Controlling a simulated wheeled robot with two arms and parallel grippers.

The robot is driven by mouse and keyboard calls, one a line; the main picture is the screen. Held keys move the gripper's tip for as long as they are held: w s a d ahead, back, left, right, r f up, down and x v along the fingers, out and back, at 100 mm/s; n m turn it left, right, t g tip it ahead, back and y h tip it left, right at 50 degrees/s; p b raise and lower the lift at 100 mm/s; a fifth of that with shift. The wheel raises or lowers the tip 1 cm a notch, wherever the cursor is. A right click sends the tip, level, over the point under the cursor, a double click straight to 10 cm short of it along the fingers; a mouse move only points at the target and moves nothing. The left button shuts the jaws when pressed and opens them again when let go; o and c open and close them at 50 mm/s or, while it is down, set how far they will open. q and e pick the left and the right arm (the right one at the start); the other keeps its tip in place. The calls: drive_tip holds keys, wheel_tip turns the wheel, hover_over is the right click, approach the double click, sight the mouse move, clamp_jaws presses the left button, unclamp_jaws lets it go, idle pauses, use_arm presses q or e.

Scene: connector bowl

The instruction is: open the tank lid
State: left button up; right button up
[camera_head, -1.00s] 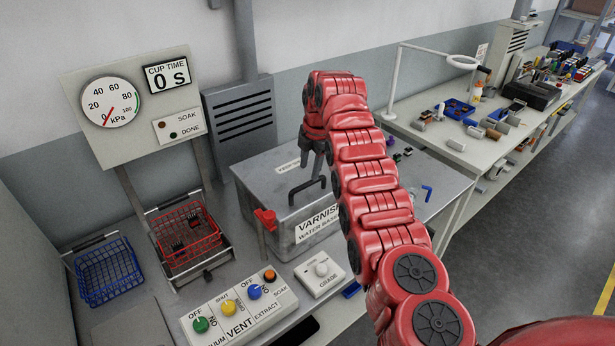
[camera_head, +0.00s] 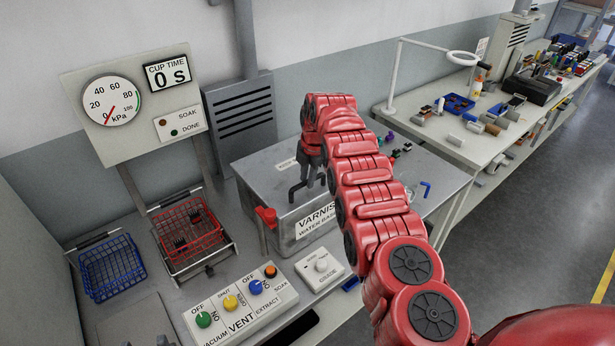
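The grey metal tank (camera_head: 288,236) stands on the bench with a varnish label on its front. Its flat lid (camera_head: 258,168) lies shut on top, with a dark bar handle (camera_head: 293,193) near the front edge. My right gripper (camera_head: 312,180) points down from the end of the red arm, right at the handle. Its fingers overlap the handle in the picture; I cannot tell whether they are closed on it. My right arm hides part of the lid and the tank's right side. My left gripper is not in view.
A red clamp-like part (camera_head: 266,217) is at the tank's front left corner. A red basket (camera_head: 187,238) and a blue basket (camera_head: 112,270) stand left. A control box (camera_head: 240,305) and a grade dial box (camera_head: 320,268) are in front. Small parts lie right of the tank.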

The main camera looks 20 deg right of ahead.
clamp_jaws()
drive_tip(key=shift+s+f, duration=0.1)
idle(1.0)
